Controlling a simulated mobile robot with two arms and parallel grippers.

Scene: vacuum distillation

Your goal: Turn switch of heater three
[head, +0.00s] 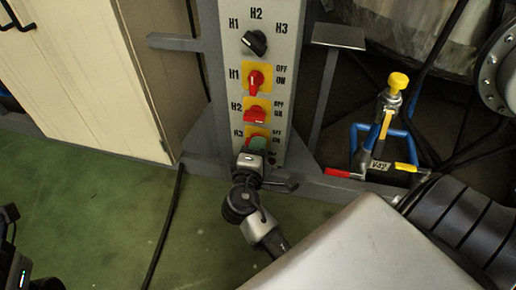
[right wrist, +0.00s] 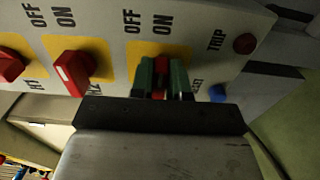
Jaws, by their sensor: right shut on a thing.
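The switch of heater three (right wrist: 159,66) is a red knob on a yellow plate, low on the grey control panel. My right gripper (right wrist: 162,80) is shut on it, with one green-lined finger on each side. Its black palm lies close in front, and the fingers hide much of the knob, so its exact turn is hard to tell. In the head view the right gripper (head: 255,148) covers most of this switch beside the H3 label. Only a dark part of my left arm shows at the lower left edge; its fingers cannot be made out.
Red switches H1 (head: 255,80) and H2 (head: 255,114) sit above on the control panel (head: 286,105), under a black selector (head: 254,42). A red TRIP button (right wrist: 245,43) and blue button (right wrist: 217,92) are close to the gripper. A yellow-knobbed valve (head: 398,81) stands at right.

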